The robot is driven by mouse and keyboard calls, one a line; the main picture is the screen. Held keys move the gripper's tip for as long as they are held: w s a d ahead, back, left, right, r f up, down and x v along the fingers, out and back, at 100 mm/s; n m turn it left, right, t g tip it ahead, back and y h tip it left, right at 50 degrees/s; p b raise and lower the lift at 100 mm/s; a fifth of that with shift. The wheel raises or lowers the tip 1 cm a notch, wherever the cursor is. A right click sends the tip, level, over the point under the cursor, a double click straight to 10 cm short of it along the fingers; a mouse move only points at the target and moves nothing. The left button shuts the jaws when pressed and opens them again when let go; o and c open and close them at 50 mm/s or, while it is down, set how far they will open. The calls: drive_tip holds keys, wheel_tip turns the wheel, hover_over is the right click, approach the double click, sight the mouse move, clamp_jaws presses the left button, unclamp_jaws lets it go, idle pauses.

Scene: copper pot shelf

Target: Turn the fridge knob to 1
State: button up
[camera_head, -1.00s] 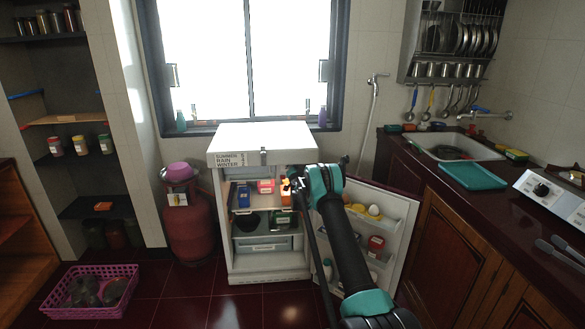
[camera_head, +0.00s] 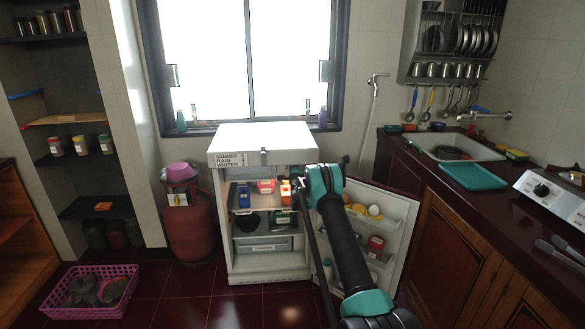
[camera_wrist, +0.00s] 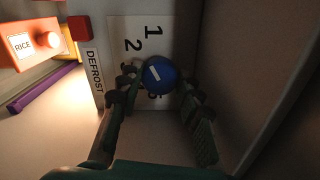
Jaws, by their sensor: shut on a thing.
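The fridge (camera_head: 262,140) stands open below the window, and my gripper reaches into its right side. The blue round knob (camera_wrist: 162,68) shows in the wrist view with a short white mark on its left part. Behind it is a white dial plate (camera_wrist: 130,24) with a 1 above the knob, a 2 to the upper left and a 5 partly covered below. My gripper (camera_wrist: 158,84) is shut on the knob, one finger on each side. In the head view the knob is hidden and the fingers are hard to make out.
A DEFROST label (camera_wrist: 94,76) and a red block (camera_wrist: 79,27) are left of the dial. An orange RICE box (camera_wrist: 22,45) is farther left. A grey wall stands close on the right.

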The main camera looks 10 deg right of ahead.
drive_tip(key=shift+d+m, duration=0.1)
drive_tip(key=shift+m, duration=1.5)
drive_tip(key=o, duration=1.2)
drive_tip(key=shift+c, duration=0.2)
drive_tip(key=shift+s, duration=0.1)
drive_tip(key=s, duration=1.2)
